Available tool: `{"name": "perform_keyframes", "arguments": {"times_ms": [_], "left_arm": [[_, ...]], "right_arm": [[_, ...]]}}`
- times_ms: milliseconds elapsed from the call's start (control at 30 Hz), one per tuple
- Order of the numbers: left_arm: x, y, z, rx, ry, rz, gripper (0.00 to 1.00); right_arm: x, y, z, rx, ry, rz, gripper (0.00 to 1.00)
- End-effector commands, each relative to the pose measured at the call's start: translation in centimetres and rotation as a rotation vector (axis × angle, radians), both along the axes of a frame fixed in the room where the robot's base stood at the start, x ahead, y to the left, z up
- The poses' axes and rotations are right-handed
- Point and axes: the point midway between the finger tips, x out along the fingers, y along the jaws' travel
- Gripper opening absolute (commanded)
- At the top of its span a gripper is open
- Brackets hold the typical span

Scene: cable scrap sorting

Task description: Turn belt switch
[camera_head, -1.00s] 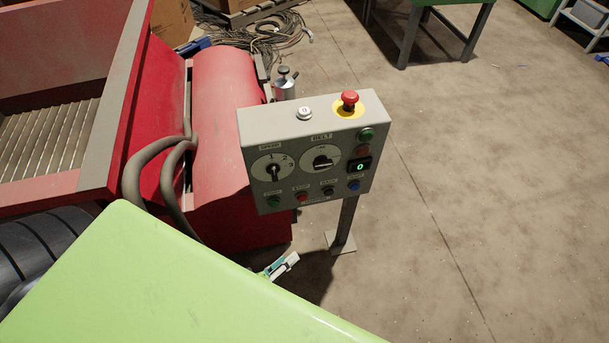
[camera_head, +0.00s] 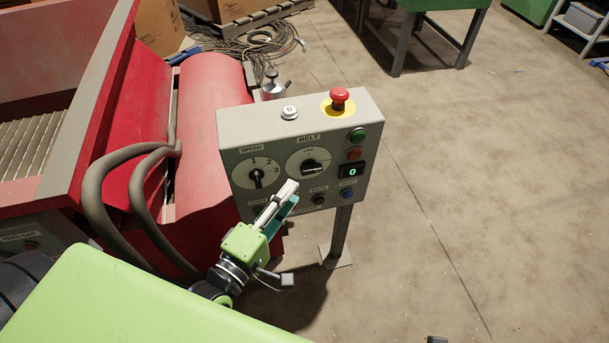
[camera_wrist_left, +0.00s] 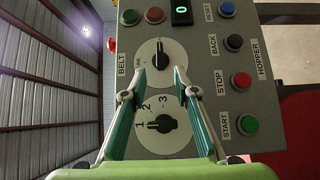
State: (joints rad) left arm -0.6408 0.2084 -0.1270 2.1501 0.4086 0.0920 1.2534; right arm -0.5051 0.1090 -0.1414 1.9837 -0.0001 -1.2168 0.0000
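The grey control panel (camera_head: 232,125) stands on a post. Its BELT switch (camera_head: 313,167) is a black knob on a round white dial, right of the SPEED dial (camera_head: 257,178). The display (camera_head: 350,171) reads 0. My left gripper (camera_head: 289,190) is in front of the panel's lower part, below the BELT dial. In the left wrist view its two fingers (camera_wrist_left: 160,73) are apart with nothing between them, and the BELT knob (camera_wrist_left: 159,55) shows just beyond the gap. Contact cannot be made out. A small dark tip at the head view's bottom edge (camera_head: 437,340) may be my right gripper.
A red emergency button (camera_head: 339,98) and a white button (camera_head: 289,112) sit on the panel's top. Several coloured buttons surround the dials. The red machine (camera_head: 198,125) and thick hoses (camera_head: 95,195) are close on the left. The floor right of the panel is clear.

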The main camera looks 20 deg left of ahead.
Motion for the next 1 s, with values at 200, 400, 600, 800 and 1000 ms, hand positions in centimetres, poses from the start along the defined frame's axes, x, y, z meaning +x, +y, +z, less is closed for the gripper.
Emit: {"name": "perform_keyframes", "arguments": {"times_ms": [200,400,600,800,1000], "left_arm": [[4.0,-0.8,0.0,-0.002,-0.003,0.001,0.27],[6.3,-1.2,-0.1,0.000,0.000,0.000,0.27],[7.0,-1.4,-0.1,0.001,0.002,-0.001,0.27],[7.0,-1.4,-0.1,0.001,0.003,-0.001,0.27],[7.0,-1.4,-0.1,0.000,0.002,-0.001,0.00]], "right_arm": [[0.1,0.0,0.9,0.000,-0.006,-0.001,0.45],[0.0,0.0,1.6,0.002,-0.006,-0.002,0.45],[0.2,0.0,2.2,0.002,-0.012,-0.003,0.45],[0.1,0.0,2.2,0.001,-0.009,-0.004,0.45],[0.2,0.0,2.2,0.001,-0.011,-0.004,0.45]]}}
